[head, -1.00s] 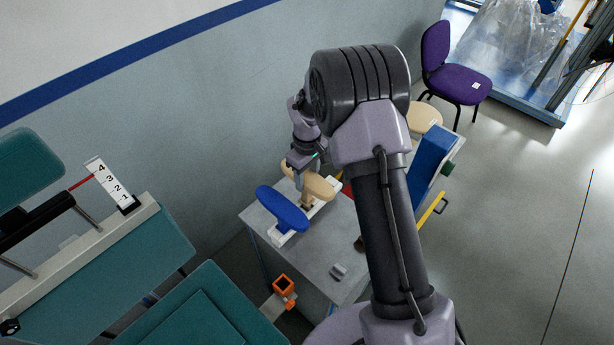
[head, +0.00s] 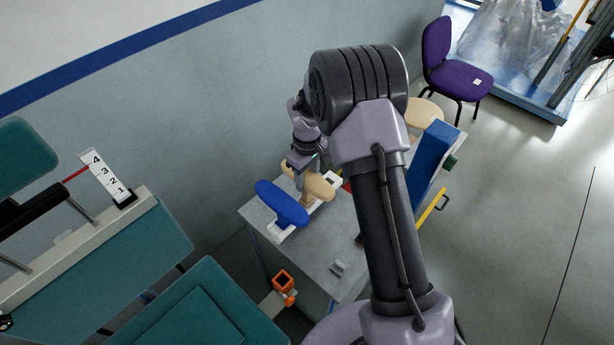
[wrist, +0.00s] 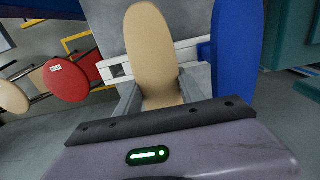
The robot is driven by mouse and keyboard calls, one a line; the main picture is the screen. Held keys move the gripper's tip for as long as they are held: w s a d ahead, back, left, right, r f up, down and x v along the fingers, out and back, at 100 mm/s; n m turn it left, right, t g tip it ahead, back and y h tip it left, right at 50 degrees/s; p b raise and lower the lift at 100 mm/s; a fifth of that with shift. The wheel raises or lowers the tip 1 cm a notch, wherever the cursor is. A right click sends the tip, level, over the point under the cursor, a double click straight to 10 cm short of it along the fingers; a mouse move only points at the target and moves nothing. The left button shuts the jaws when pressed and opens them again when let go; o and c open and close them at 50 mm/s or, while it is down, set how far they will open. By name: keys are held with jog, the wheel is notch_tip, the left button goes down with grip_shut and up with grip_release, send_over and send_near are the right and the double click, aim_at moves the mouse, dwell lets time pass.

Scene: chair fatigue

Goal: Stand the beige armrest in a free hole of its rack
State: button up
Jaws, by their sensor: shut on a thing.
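The beige armrest (head: 320,187) is a flat oval pad on a short stem, pad up. My gripper (head: 299,174) is shut on it; in the wrist view the two grey fingers (wrist: 160,95) are on either side of the beige armrest (wrist: 152,45). It is over the white rack (head: 334,178), its stem low at the rack; I cannot tell whether the stem is inside a hole. The blue armrest (head: 282,205) stands in the rack beside it, also seen in the wrist view (wrist: 236,50). A dark hole shows in the white rack (wrist: 108,62) beyond the beige armrest.
The rack stands on a grey table (head: 325,240) with a small grey part (head: 338,268) near its front. An orange square holder (head: 284,284) is at the table's left front. A blue block (head: 432,165) is to the right. A red round pad (wrist: 66,80) shows in the wrist view.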

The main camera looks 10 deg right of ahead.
jog(key=shift+f, duration=0.25)
jog(key=o, duration=1.3)
jog(key=shift+o, duration=0.2)
notch_tip(320, 180, up, 17)
jog(key=p, duration=0.4)
jog(key=shift+r, duration=0.2)
